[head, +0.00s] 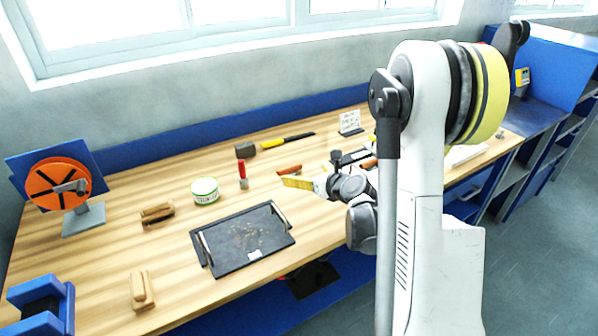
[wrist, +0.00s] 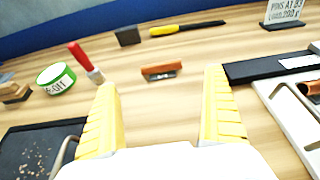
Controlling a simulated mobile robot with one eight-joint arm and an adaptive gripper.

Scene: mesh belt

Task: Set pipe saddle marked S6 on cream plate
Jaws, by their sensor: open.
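A copper-brown piece, which looks like a pipe saddle (wrist: 162,70), lies on the wooden bench ahead of my gripper; it also shows in the head view (head: 289,170). Its marking cannot be read. Another copper-brown piece (wrist: 312,92) is cut off at the right edge of the wrist view, at a pale cream plate (wrist: 288,122); whether it rests on the plate is unclear. A pale flat surface (head: 465,154) shows partly behind my arm in the head view. My gripper (wrist: 160,115) is open and empty, its yellow fingers either side of the nearer piece's line, short of it.
A black tray (head: 215,262) with handles lies left of my gripper. A small sign (head: 350,122) is at the back. Bare wood surrounds the nearer piece.

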